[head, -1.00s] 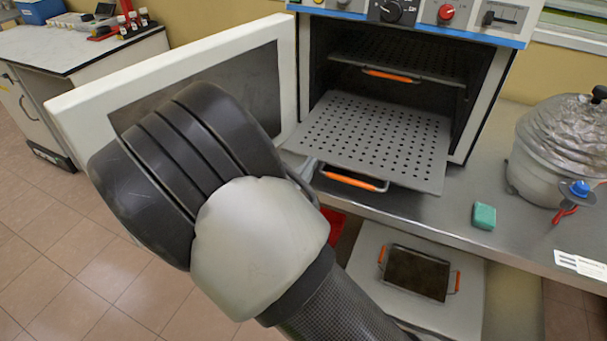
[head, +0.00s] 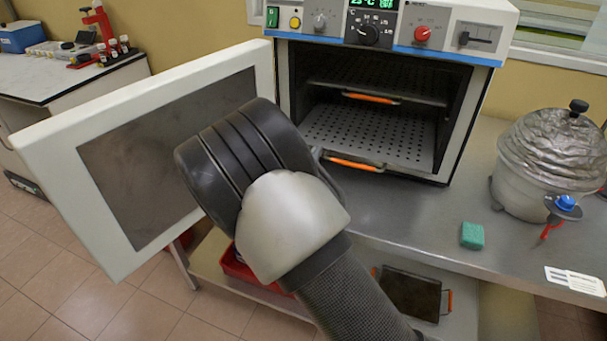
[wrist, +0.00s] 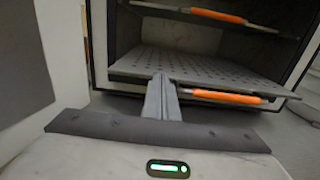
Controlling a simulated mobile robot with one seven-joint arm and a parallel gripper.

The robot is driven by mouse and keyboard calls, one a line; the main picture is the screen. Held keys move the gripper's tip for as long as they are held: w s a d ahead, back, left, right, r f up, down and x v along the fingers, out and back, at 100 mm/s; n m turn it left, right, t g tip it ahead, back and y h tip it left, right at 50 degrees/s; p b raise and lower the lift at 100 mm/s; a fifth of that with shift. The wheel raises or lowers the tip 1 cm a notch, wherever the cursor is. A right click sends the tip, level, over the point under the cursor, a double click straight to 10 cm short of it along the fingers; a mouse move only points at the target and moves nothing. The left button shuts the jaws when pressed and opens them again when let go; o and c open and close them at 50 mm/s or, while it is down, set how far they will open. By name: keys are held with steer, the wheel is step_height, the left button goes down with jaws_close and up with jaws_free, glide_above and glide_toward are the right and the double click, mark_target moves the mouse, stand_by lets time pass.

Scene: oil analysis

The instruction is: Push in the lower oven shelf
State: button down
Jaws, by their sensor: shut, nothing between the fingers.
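The lower oven shelf (head: 385,137) is a perforated grey plate with an orange handle (head: 354,164) at its front. It lies inside the oven (head: 470,125), with its front edge and handle at about the oven's front opening. In the wrist view my gripper (wrist: 161,84) is shut and empty. Its fingertips are at the lower shelf's front edge (wrist: 205,84), left of the orange handle; whether they touch is hard to tell. In the head view my arm hides the gripper. The oven door (head: 150,150) stands wide open on the left.
The upper shelf (head: 375,80) with its orange handle is inside the oven. A green block (head: 472,235) and a foil-covered pot (head: 550,150) stand on the steel bench (head: 410,215) at right. A tray (head: 412,293) lies below the bench.

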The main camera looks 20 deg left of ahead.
mark_target(331, 128)
steer(key=w, duration=0.4)
steer(key=w+b, duration=0.1)
steer(key=w, duration=0.4)
steer(key=w+d+b, duration=0.1)
steer(key=w, duration=0.3)
steer(key=shift+w+f, duration=0.1)
steer(key=shift+w, duration=0.25)
steer(key=shift+r, duration=0.35)
steer(key=shift+w+d+r, duration=0.1)
